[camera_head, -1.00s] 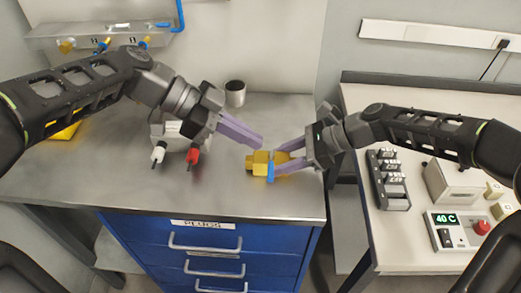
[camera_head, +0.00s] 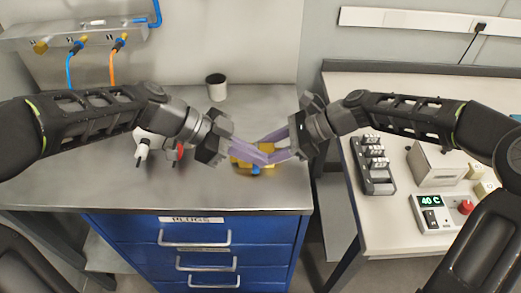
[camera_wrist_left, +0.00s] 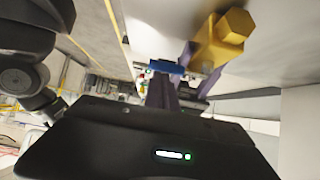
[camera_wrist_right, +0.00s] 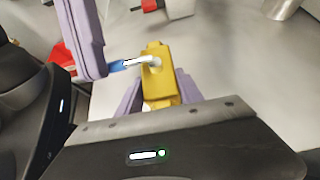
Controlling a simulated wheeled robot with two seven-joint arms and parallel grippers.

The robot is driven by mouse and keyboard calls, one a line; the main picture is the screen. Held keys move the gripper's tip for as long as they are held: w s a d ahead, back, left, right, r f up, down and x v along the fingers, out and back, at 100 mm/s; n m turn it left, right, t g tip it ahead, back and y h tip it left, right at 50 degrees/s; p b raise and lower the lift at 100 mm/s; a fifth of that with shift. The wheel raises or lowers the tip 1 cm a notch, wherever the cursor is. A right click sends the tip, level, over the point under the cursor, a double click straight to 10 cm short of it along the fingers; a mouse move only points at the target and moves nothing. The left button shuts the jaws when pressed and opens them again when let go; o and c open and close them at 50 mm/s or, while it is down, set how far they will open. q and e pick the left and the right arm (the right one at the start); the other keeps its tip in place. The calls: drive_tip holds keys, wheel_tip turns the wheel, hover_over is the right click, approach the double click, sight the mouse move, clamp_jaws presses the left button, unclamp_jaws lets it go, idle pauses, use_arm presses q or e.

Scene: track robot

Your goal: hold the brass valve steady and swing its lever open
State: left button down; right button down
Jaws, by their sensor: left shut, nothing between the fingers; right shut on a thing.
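My right gripper (camera_wrist_right: 158,92) is shut on the valve's body, with one finger on either side. The lever has a blue grip (camera_wrist_right: 117,66) on a pale metal arm, sticking out sideways from the valve in the right wrist view. My left gripper (camera_head: 263,158) is shut and empty, its fingertips right by the blue grip. Whether they touch it I cannot tell. The left wrist view shows the blue grip (camera_wrist_left: 166,67) and the valve (camera_wrist_left: 219,42).
A white plug (camera_head: 142,148) and a partly hidden red one (camera_head: 178,152) lie left of the grippers. The right bench holds a black rack (camera_head: 372,165) and a box reading 40 C (camera_head: 448,211). The worktop's front left is clear.

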use_arm(q)
drive_tip(key=shift+w+a+m+g, duration=0.1)
drive_tip(key=shift+a+m+g, duration=0.45)
drive_tip(key=shift+m+g, duration=0.2)
idle(0.6)
drive_tip(key=shift+w+a, duration=0.25)
drive_tip(key=shift+a, duration=0.55)
drive_tip(key=shift+w+a, duration=0.55)
drive_tip(key=shift+a, duration=0.3)
drive_tip(key=shift+w+a, duration=0.55)
drive_tip(key=shift+w, duration=0.2)
drive_tip(key=shift+d, duration=0.15)
drive_tip(key=shift+d, duration=0.75)
drive_tip(key=shift+s, duration=0.1)
